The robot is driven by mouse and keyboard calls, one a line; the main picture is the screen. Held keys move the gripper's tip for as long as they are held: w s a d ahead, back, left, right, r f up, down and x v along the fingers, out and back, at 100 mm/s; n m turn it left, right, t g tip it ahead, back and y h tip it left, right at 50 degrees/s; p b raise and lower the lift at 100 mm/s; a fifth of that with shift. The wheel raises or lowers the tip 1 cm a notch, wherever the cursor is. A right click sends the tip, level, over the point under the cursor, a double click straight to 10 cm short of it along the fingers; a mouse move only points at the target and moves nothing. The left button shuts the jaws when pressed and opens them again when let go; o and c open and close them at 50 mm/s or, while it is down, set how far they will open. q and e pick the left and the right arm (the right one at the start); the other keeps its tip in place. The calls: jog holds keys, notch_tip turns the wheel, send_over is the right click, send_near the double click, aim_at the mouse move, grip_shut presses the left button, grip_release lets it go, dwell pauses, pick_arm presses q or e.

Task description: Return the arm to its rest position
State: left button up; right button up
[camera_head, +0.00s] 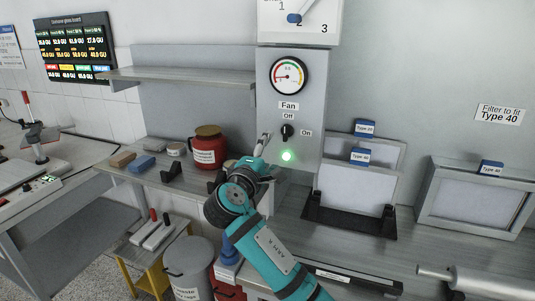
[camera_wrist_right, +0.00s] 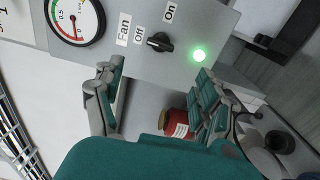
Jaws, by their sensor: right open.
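My right arm comes up from the bottom of the head view in teal. Its gripper (camera_head: 264,150) is raised in front of the grey fan panel (camera_head: 299,186), just left of the black fan knob (camera_head: 287,132). In the right wrist view the gripper (camera_wrist_right: 160,98) is open, its fingers wide apart with nothing between them. The knob (camera_wrist_right: 160,42) shows beyond the fingers, apart from them, near the Off and On labels. A green light (camera_wrist_right: 199,55) glows beside it. My left gripper is not in view.
A red jar (camera_head: 209,150) stands on the bench left of my arm. A black rack (camera_head: 350,218) with filter panels stands to the right, with a framed filter (camera_head: 478,197) farther right. A shelf (camera_head: 190,74) juts from the wall. A grey bin (camera_head: 190,262) stands below.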

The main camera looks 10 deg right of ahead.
jog(key=s+d+f+m+g+y, duration=0.25)
jog(key=s+f, duration=0.45)
jog(key=f, duration=0.5)
jog(key=s+d+f+m+g+y, duration=0.25)
jog(key=s+f, duration=0.45)
jog(key=f, duration=0.6)
jog(key=s+f+m+g+y, duration=0.2)
jog(key=s+f, duration=0.1)
jog(key=s, duration=0.7)
jog(key=s+f+m+g+y, duration=0.1)
jog(key=s+f+g, duration=0.15)
jog(key=s, duration=0.75)
jog(key=s+f+m+g+y, duration=0.2)
jog(key=s+f, duration=0.2)
jog(key=s, duration=0.5)
notch_tip(320, 180, down, 26)
jog(key=g, duration=0.1)
jog(key=s+d+f+n+g+b, duration=0.1)
jog(key=s+d+f, duration=0.2)
jog(key=s+f, duration=1.4)
jog(key=shift+s+f, duration=0.35)
jog(key=shift+s, duration=0.1)
